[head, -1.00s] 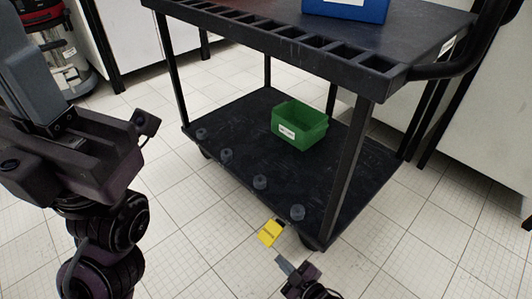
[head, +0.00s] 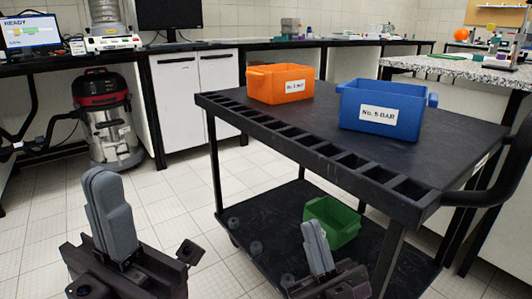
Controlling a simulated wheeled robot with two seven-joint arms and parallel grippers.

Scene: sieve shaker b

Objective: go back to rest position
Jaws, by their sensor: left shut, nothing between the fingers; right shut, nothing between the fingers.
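My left gripper (head: 112,215) is in the lower left of the head view, pointing up, with its grey fingers together and nothing between them. My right gripper (head: 317,246) is at the lower middle, also pointing up, shut and empty. It stands in front of the cart's lower shelf in the picture and covers part of it. Neither gripper visibly holds anything.
A black cart (head: 285,140) carries an orange bin (head: 262,87) and a blue bin (head: 412,110) on top, and a green bin (head: 345,228) below. A vacuum (head: 103,125) stands at the left by the benches. White floor (head: 180,190) is open left of the cart.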

